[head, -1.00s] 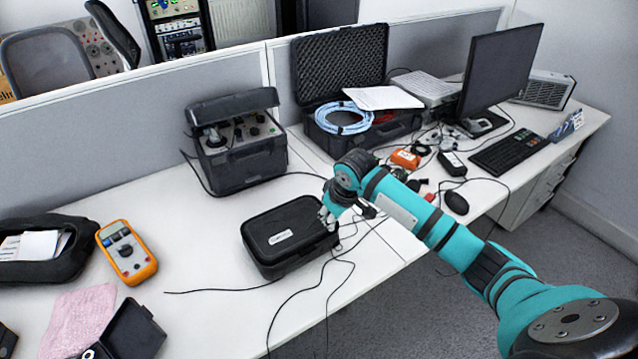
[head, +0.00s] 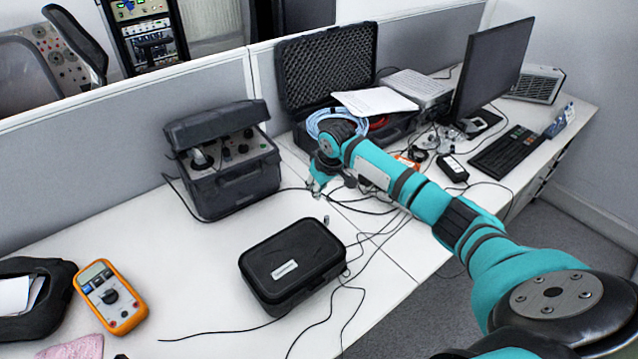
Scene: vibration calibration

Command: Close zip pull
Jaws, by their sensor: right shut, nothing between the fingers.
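A black zip case (head: 292,268) with a small pale label on its lid lies flat on the white desk. Its lid looks down all around. A tiny light piece (head: 326,220) shows at its back right corner; I cannot tell if it is the zip pull. My right gripper (head: 316,190) is shut and empty, above the desk behind the case's back right corner and apart from it. My left gripper is out of view.
A dark instrument box (head: 230,185) with its lid up stands behind the case. An orange multimeter (head: 110,296) lies at left. Loose black cables run right of the case. An open foam-lined case (head: 325,75) and a monitor (head: 492,75) stand further back.

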